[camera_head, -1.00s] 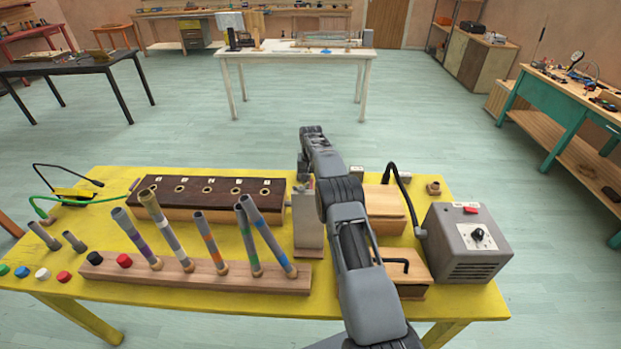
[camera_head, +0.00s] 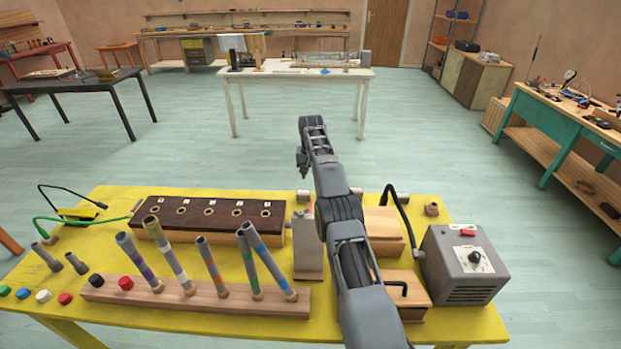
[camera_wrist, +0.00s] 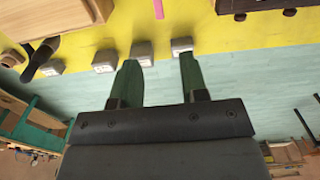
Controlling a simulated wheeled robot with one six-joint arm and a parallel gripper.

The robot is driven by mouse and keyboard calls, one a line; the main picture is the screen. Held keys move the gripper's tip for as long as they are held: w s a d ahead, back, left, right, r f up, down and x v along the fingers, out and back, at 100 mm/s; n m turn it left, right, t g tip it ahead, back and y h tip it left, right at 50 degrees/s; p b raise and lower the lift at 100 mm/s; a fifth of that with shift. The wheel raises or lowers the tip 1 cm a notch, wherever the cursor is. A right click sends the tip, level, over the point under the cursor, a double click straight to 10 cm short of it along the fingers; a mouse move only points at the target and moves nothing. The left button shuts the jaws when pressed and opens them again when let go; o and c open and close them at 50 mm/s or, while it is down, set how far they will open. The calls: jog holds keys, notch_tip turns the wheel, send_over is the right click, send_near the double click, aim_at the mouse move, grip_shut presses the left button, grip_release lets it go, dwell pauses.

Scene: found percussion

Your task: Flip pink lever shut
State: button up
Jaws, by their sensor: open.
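The pink lever (camera_wrist: 158,8) shows in the wrist view as a short pink bar at the top edge, over the yellow table; most of it is cut off. In the head view a small pink sliver (camera_head: 311,207) shows beside my arm, above an upright grey block (camera_head: 307,245); its tilt is unclear. My gripper (camera_wrist: 160,60) is open and empty, its two green fingers apart. The pink bar lies beyond the fingertips in the wrist view, not between them.
Small grey boxes (camera_wrist: 181,46) stand along the table's far edge. A dark wooden block with holes (camera_head: 210,212) is on the left, with several striped tubes in a wooden bar (camera_head: 200,298) before it. A grey box with a dial (camera_head: 464,262) stands right.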

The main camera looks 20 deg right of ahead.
jog(key=shift+r, duration=0.6)
jog(key=s+a+r+n+t, duration=0.1)
jog(key=s+a+r, duration=0.3)
jog(key=s+r, duration=0.4)
jog(key=s+a+r+n+t, duration=0.1)
jog(key=s+a+r, duration=0.2)
jog(key=s+r, duration=0.45)
jog(key=s+a+f+n+t, duration=0.1)
jog(key=s+a+f, duration=0.1)
jog(key=s, duration=0.9)
jog(key=s+a+f+n+t, duration=0.1)
jog(key=s+a+f, duration=0.1)
jog(key=s, duration=1)
jog(key=shift+a+f+t, duration=0.2)
jog(key=shift+f+t, duration=0.05)
jog(key=shift+t, duration=0.05)
jog(key=shift+s, duration=0.1)
